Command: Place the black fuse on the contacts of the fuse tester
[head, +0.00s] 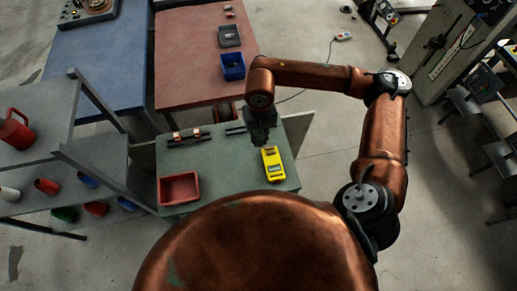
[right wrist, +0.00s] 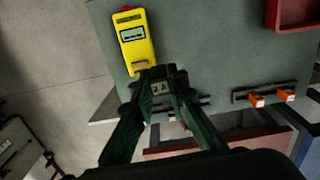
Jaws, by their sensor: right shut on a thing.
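The yellow fuse tester (head: 273,164) lies on the green-grey worktop, right of its middle. It also shows in the right wrist view (right wrist: 134,50), with a grey display and a tan contact area at its near end. My right gripper (head: 263,136) is at the tester's far end in the head view. In the right wrist view its fingertips (right wrist: 160,85) are shut on a small dark piece with pale marking, which looks like the black fuse (right wrist: 159,88). The piece appears close beside the contacts; I cannot tell whether it touches them. My left gripper is not in view.
A red bin (head: 179,188) stands on the worktop's left. A dark rack with two orange fuses (head: 188,138) is at the back left, and another dark rack (head: 236,130) is beside my gripper. A red table with a blue bin (head: 233,67) stands beyond.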

